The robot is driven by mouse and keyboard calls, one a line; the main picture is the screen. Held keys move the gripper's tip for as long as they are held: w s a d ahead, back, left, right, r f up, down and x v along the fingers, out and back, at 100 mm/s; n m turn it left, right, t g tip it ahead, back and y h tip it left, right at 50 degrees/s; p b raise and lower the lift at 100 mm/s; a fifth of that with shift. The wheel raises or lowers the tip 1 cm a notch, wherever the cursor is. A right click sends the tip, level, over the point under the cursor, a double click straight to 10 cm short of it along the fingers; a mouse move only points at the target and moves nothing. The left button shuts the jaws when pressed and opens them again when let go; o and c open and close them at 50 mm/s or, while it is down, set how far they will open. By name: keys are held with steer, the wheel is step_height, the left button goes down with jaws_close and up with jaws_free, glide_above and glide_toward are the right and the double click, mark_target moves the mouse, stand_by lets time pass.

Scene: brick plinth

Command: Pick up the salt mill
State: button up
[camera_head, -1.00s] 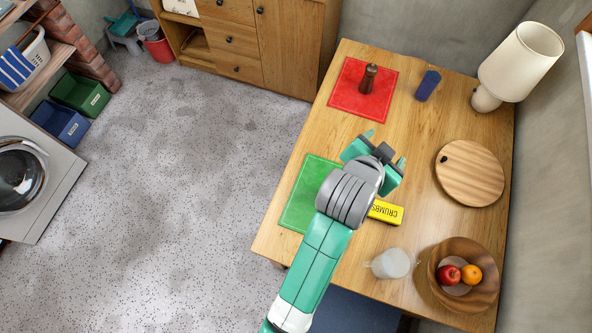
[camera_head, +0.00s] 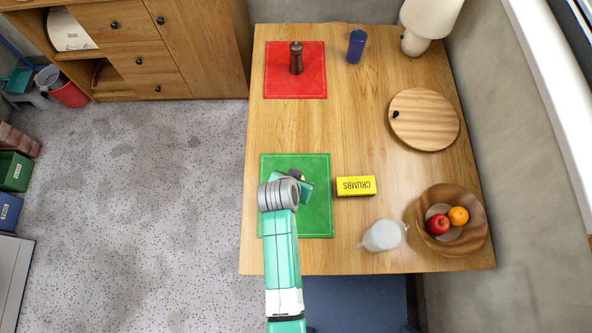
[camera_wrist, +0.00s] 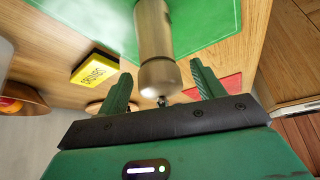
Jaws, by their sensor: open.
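In the wrist view, a pale tan mill (camera_wrist: 155,40) with a rounded head and a small knob stands over the green mat; I take it as the salt mill. My gripper (camera_wrist: 161,68) is open, its two green fingers spread to either side of the mill's head, with visible gaps. The knob points toward the palm. In the head view, my gripper (camera_head: 298,182) is over the green mat (camera_head: 315,215), and my arm hides the pale mill there. A dark brown mill (camera_head: 296,60) stands on the red mat (camera_head: 312,85).
A yellow CRUMBS box (camera_head: 356,186) lies right of the green mat. A blue object (camera_head: 356,46) and a lamp (camera_head: 430,20) stand at the back. The table between the mats is clear.

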steer(key=shift+x, duration=1)
jaws_close()
steer(key=shift+r, duration=0.1)
steer(key=shift+r, duration=0.3)
steer(key=r, duration=0.2)
steer(key=shift+s+r, duration=0.35)
steer(key=shift+r, duration=0.05)
steer(key=s+r, duration=0.1)
steer(key=s, duration=1.4)
steer(key=shift+s+r, duration=0.15)
steer(key=shift+r, duration=0.05)
